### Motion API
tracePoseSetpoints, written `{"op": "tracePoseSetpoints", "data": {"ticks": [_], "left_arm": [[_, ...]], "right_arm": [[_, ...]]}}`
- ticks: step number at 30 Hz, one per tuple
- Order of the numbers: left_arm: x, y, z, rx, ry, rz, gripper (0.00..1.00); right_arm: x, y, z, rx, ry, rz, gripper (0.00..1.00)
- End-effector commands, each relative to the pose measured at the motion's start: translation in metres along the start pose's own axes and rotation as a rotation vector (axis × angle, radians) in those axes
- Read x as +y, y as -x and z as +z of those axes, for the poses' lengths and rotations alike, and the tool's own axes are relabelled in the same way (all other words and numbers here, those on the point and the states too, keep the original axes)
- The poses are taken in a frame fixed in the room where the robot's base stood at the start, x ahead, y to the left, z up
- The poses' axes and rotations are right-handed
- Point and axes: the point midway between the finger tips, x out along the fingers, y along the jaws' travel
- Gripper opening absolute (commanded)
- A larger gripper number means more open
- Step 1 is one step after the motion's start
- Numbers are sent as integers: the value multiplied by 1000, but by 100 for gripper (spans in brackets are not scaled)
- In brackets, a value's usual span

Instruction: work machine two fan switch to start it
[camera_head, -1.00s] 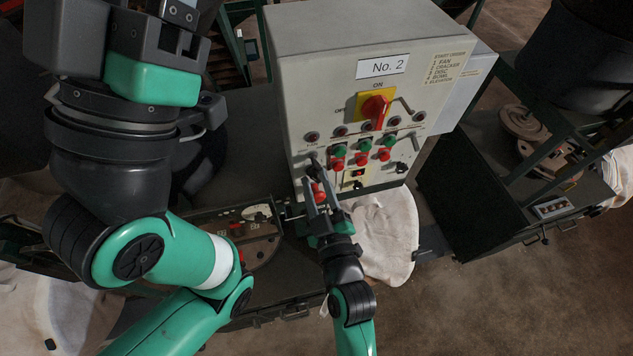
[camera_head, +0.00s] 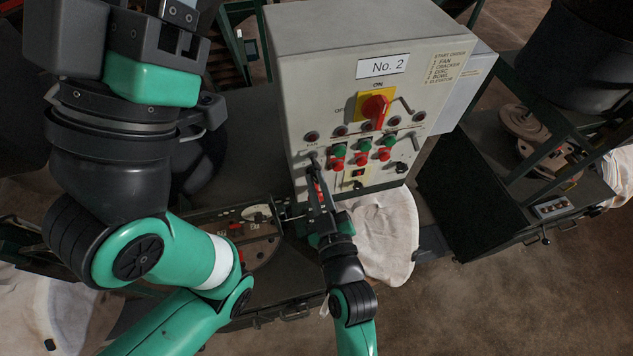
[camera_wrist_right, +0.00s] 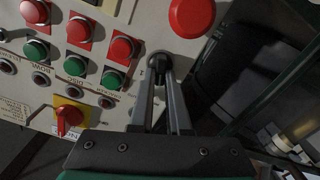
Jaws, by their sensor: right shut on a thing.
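The grey control box (camera_head: 345,60) marked No. 2 faces me. A black knob (camera_wrist_right: 159,62) sits on its panel, under the leftmost indicator lamp (camera_head: 311,136) in the head view, where the fan label appears to be. My right gripper (camera_head: 314,170) is shut on this knob, its fingers coming from below; the right wrist view shows both fingertips (camera_wrist_right: 160,76) at its sides. The fingers partly hide the knob, so its turn position is unclear. My left gripper's body (camera_head: 150,80) is at upper left, away from the panel; its fingertips cannot be made out.
A large red button (camera_wrist_right: 192,15) is close beside my right fingers. Several red and green buttons (camera_head: 364,152) and a red rotary switch (camera_head: 376,108) on a yellow plate are on the panel. A white cloth bag (camera_head: 385,245) hangs below. Another dark machine (camera_head: 480,190) stands at right.

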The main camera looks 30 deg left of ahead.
Motion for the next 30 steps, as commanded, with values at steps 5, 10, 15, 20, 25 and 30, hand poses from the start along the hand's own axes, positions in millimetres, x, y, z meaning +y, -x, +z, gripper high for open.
{"op": "tracePoseSetpoints", "data": {"ticks": [5, 10, 15, 20, 25, 30], "left_arm": [[0, 0, 0, 0, 0, 0, 50], [0, -1, -1, 0, 0, 0, 50], [0, -2, -2, 0, 0, 0, 50], [0, -4, -4, 0, 0, 0, 50], [0, -6, -5, 0, 0, 0, 50], [0, -7, -6, 0, 0, 0, 50]], "right_arm": [[1, 0, 0, -1, -149, 0, 0], [3, 0, 0, -1, -311, 0, 0], [4, 0, 1, -1, -473, 1, 0], [5, 0, 1, 0, -612, 1, 0], [6, 0, 2, -1, -734, 1, 0], [6, 0, 3, -1, -819, 1, 0]]}}
